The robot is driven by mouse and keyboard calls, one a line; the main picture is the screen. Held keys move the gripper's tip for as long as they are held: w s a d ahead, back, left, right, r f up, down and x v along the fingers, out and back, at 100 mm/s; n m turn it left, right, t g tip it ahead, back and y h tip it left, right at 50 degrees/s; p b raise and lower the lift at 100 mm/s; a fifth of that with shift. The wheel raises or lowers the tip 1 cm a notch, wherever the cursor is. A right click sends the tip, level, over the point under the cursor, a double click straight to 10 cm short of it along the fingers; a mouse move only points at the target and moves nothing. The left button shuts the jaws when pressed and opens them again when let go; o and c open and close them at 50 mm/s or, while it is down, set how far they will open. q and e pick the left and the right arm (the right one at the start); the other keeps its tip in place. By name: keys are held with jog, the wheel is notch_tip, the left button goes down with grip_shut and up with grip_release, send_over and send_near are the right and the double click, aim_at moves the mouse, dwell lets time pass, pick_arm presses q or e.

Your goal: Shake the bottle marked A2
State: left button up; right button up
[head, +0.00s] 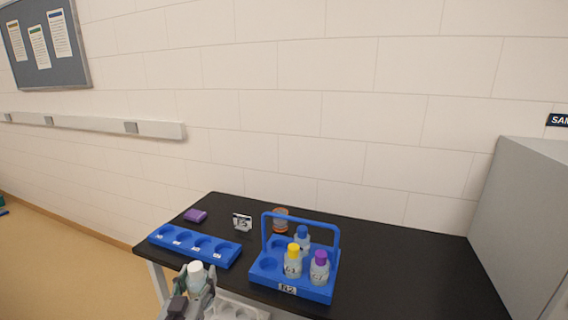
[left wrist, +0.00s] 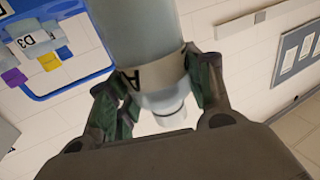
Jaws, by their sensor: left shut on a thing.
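My left gripper (head: 188,298) is shut on a bottle with a white cap (head: 197,272), held in front of the table's near edge. In the left wrist view the fingers (left wrist: 165,90) close around the bottle (left wrist: 145,35) at its label. The letter A shows on that label; the rest is hidden. In the head view the bottle looks roughly upright, cap up. A blue carrier (head: 262,271) on the table holds a yellow-capped bottle (head: 293,264), a blue-capped bottle (head: 303,240) and a purple-capped bottle (head: 320,268). My right gripper is not in view.
A blue rack (head: 221,262) with several empty round wells lies at the table's left. A purple block (head: 195,215), a small sign (head: 242,222) and an orange-brown jar (head: 281,226) stand behind. The black table (head: 400,265) is clear at right. A grey cabinet (head: 525,220) stands beyond.

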pick_arm(q)
notch_tip(320, 180, down, 7)
jog(key=shift+r, duration=0.15)
notch_tip(320, 180, up, 7)
jog(key=shift+r, duration=0.1)
jog(key=shift+f, duration=3.55)
